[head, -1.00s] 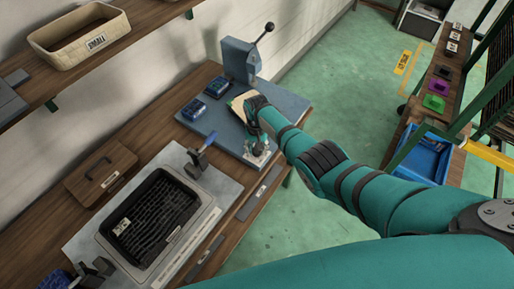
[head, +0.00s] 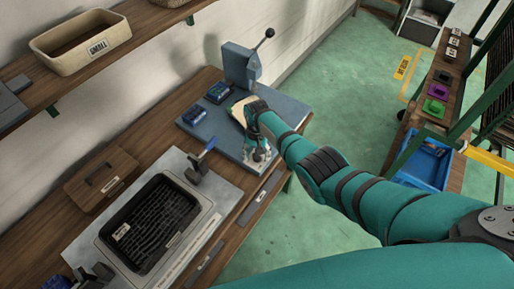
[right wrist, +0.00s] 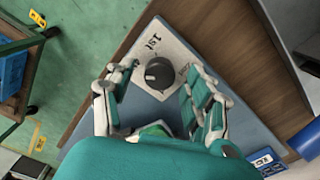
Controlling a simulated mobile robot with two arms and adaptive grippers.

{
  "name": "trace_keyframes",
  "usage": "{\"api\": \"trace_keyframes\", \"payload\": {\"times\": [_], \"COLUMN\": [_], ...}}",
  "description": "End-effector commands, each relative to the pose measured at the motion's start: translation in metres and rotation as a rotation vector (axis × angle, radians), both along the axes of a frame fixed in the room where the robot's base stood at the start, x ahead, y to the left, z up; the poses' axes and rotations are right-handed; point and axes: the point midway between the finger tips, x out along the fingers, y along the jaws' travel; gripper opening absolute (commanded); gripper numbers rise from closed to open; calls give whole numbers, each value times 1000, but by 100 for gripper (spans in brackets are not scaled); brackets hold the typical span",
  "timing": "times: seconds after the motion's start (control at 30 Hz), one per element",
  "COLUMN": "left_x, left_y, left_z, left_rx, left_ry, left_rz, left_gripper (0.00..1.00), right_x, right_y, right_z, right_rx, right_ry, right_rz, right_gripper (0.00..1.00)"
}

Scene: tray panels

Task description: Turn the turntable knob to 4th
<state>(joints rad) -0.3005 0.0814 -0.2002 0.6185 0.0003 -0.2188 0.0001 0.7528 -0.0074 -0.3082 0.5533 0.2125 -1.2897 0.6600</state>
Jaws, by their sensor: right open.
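The dark round turntable knob (right wrist: 158,73) sits on a pale plate (right wrist: 171,46) in the right wrist view. The plate reads "1st" above the knob; another label to its right is partly covered by my fingers. My right gripper (right wrist: 157,80) is open, with one finger on each side of the knob and visible gaps between. In the head view my right gripper (head: 257,148) is over the front edge of the blue-grey base (head: 214,137), and the knob cannot be made out there. My left gripper is not in view.
A black bin (head: 150,225) lies on the wooden bench to the left. A blue crate (head: 425,165) is at the right, across green floor.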

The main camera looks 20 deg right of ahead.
Motion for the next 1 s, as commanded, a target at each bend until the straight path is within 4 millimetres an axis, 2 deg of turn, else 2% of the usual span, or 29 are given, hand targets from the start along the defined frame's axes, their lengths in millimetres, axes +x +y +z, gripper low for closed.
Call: {"api": "trace_keyframes", "payload": {"times": [0.23,0.5,0.6,0.8,1.0], "left_x": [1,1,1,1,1], "left_y": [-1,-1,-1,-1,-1], "left_z": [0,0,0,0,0], "left_rx": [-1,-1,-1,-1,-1], "left_ry": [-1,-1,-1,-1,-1], "left_rz": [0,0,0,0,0], "left_gripper": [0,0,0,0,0], "right_x": [0,1,1,1,0], "right_y": [0,0,0,0,0], "right_z": [25,84,100,117,119], "right_rx": [0,-1,0,-1,-1], "right_ry": [-4,-5,-4,-3,-2], "right_rz": [0,-1,-1,-2,-1], "right_gripper": [55,55,55,55,55]}}
